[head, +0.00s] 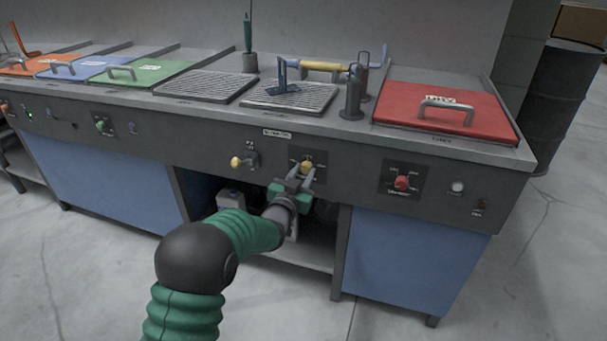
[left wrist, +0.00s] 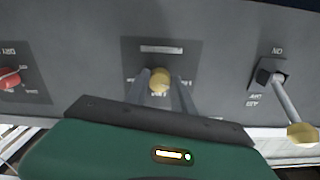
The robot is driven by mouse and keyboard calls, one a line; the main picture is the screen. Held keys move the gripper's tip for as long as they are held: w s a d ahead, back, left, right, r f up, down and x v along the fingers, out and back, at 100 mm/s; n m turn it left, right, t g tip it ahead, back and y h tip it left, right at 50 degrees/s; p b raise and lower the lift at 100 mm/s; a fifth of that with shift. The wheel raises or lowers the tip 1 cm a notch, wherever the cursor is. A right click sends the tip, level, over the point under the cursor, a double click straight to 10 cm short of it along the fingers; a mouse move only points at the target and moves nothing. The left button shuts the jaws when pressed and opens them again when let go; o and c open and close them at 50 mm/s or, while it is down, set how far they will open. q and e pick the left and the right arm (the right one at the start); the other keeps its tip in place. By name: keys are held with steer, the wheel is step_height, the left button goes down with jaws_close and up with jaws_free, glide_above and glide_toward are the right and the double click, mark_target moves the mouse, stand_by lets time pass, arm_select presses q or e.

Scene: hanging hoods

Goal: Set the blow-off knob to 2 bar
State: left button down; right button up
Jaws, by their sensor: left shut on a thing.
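A small yellow knob (head: 307,166) sits on a dark marked plate (head: 293,153) on the bench's front panel. It also shows in the left wrist view (left wrist: 159,81), in the middle of its plate (left wrist: 158,50). My left gripper (head: 303,169) is at the panel, with its two grey fingers on either side of the knob and shut on it; in the left wrist view the fingers (left wrist: 160,86) flank it too. The plate's scale marks are too small to read, so I cannot tell the knob's setting. My right gripper is not in view.
A lever with a yellow ball end (head: 237,162) stands out beside the knob. A red knob (head: 402,182) is on its other side. Two grilles, tool holders and a red lid (head: 440,112) are on the worktop. The shelf space below the panel is open.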

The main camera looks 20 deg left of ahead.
arm_select(q)
steer(key=m, duration=0.7)
steer(key=shift+f, duration=0.2)
steer(key=m, duration=0.3)
steer(key=shift+m, duration=1.9)
steer(key=shift+f, duration=0.15)
steer(key=c, duration=1.3)
jaws_free()
steer(key=shift+o, duration=1.1)
steer(key=shift+r, duration=0.2)
